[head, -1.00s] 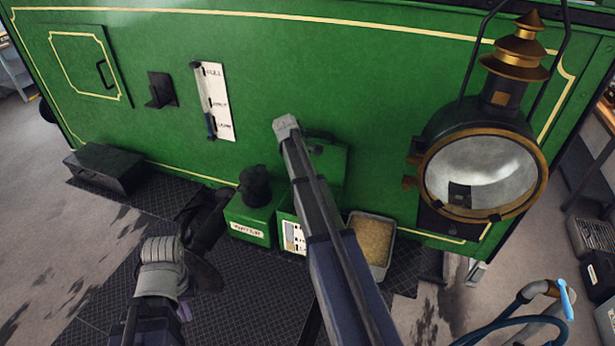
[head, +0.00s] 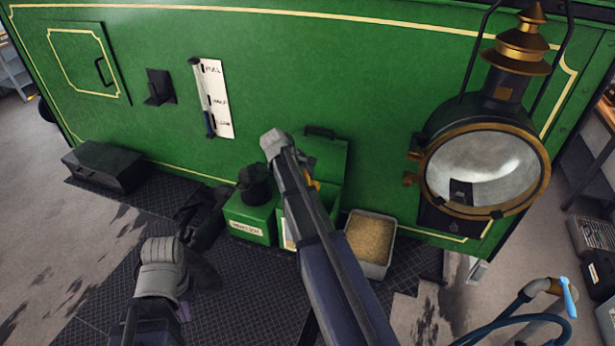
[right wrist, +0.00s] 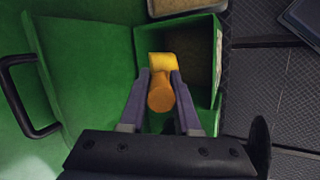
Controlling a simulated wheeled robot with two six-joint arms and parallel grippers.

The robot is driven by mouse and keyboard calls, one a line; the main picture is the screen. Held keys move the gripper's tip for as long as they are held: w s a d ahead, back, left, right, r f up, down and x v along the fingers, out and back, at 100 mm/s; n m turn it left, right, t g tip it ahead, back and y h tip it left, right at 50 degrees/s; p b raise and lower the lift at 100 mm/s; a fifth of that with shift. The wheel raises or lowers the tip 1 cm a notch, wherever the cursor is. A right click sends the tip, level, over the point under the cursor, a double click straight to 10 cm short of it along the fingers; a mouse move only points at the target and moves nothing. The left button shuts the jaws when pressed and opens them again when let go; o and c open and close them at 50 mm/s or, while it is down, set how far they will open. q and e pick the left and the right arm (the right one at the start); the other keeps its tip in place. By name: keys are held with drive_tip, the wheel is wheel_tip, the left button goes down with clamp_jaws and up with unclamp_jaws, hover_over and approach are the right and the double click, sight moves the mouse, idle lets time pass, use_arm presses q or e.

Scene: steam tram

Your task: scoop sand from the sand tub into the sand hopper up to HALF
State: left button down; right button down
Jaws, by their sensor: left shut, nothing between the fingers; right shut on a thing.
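The sand tub (head: 370,241) is a pale grey tray of tan sand, on the floor right of my right arm. The green sand hopper (head: 327,199) stands left of it with its lid (head: 322,152) up; my right arm covers much of its front and gauge. My right gripper (right wrist: 160,88) is shut on the orange handle of the scoop (right wrist: 161,97). In the right wrist view the scoop is over or in the hopper's opening (right wrist: 205,65); its depth and load cannot be told. My left gripper (head: 203,208) is shut and empty, low at left.
A labelled green box (head: 249,222) with a black top stands left of the hopper. The green tram side (head: 300,70) rises behind, with a large brass-rimmed lamp (head: 482,168) at right. A black step (head: 104,166) is at far left. Dark floor lies in front.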

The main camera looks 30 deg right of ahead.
drive_tip(key=shift+s+a+r+t+h, duration=0.15)
drive_tip(key=shift+s+a+t+h, duration=0.25)
drive_tip(key=shift+s+a+h, duration=0.15)
drive_tip(key=shift+r, duration=0.3)
drive_tip(key=shift+a+f+t+h+b, duration=0.15)
drive_tip(key=shift+t+h+b, duration=0.15)
drive_tip(key=shift+b, duration=0.15)
drive_tip(key=s+a+t+h+b, duration=0.1)
drive_tip(key=h+b, duration=0.1)
drive_tip(key=b, duration=0.2)
drive_tip(key=s+a+m+t+h+b, duration=0.1)
drive_tip(key=t+h+b, duration=0.1)
drive_tip(key=b, duration=0.3)
drive_tip(key=s+a+f+t+h+b, duration=0.1)
drive_tip(key=t+h+b, duration=0.1)
drive_tip(key=b, duration=0.3)
drive_tip(key=shift+s+a+m+h, duration=0.2)
drive_tip(key=shift+a+m+h, duration=0.1)
drive_tip(key=shift+h, duration=0.15)
drive_tip(key=shift+b, duration=0.3)
